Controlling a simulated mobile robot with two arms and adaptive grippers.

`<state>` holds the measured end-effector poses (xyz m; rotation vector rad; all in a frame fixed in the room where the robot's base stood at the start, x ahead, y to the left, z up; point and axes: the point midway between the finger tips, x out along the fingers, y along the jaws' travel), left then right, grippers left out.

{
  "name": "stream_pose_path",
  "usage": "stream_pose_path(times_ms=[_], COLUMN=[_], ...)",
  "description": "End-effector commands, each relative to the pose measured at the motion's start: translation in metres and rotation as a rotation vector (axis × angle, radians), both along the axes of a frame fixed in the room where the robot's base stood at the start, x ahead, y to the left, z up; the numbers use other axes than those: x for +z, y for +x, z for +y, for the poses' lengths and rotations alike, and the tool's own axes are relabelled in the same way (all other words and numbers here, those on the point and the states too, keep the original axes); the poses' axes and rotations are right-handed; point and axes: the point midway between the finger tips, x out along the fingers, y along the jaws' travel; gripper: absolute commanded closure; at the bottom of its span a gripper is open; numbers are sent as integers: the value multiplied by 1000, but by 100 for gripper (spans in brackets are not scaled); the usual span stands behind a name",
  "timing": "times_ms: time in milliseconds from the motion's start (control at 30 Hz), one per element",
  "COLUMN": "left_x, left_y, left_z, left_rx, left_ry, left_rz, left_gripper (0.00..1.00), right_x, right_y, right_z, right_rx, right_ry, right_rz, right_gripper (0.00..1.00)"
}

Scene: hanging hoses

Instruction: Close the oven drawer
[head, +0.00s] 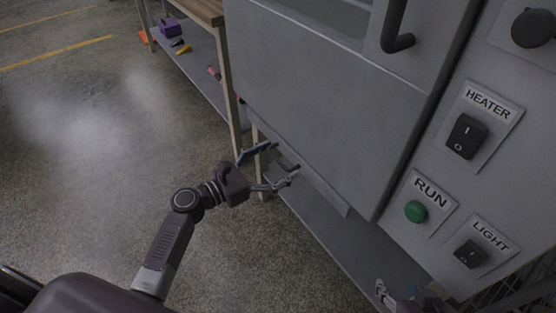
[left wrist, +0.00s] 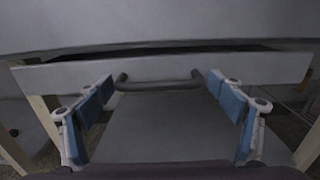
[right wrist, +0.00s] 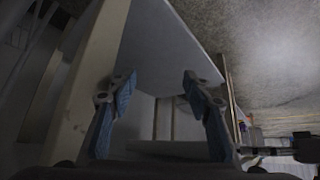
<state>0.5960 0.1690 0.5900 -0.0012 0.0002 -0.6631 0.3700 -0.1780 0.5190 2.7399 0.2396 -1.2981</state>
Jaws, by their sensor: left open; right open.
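The grey oven (head: 330,85) fills the upper right of the head view. Its drawer (head: 322,188) is a low panel under the oven body. In the left wrist view, the drawer front (left wrist: 285,68) stands slightly out, with a dark gap above it. The dark bar handle (left wrist: 158,86) is centred on the front. My left gripper (head: 266,168) is open at the drawer handle, with its fingers on either side of it; contact is unclear. My right gripper (head: 392,293) is open at the lower edge of the head view, below the control panel. In the right wrist view nothing is between its fingers.
A control panel with a heater switch (head: 466,136), a green run button (head: 416,211) and a light switch (head: 471,254) is on the right. A wooden-legged bench (head: 212,40) stands behind on the left. The concrete floor (head: 95,130) at left is clear.

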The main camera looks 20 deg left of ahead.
Motion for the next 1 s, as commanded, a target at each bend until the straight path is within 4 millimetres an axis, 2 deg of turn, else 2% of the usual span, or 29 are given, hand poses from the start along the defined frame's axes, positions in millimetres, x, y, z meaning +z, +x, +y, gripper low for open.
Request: stream_pose_path(times_ms=[133, 500, 600, 667, 900, 1000], left_x=[0, 0, 0, 0, 0, 0], left_y=[0, 0, -1, 1, 29, 34], left_z=[0, 0, 0, -2, -23, -27], left_rx=[0, -1, -2, -2, -1, -2], left_ry=[0, 1, 1, 0, -1, 2], left_rz=[0, 0, 0, 0, -1, 0], left_gripper=[15, 55, 64, 64, 64, 64], right_x=[0, 0, 0, 0, -5, -7], right_y=[0, 0, 0, 0, -10, -13], right_z=[0, 0, 0, 0, -2, -5], right_rx=[0, 0, 0, 1, -3, -6], right_ry=[0, 0, 0, 0, -9, -13], right_rz=[0, 1, 1, 2, 47, 60], right_gripper=[54, 54, 54, 54, 54, 54])
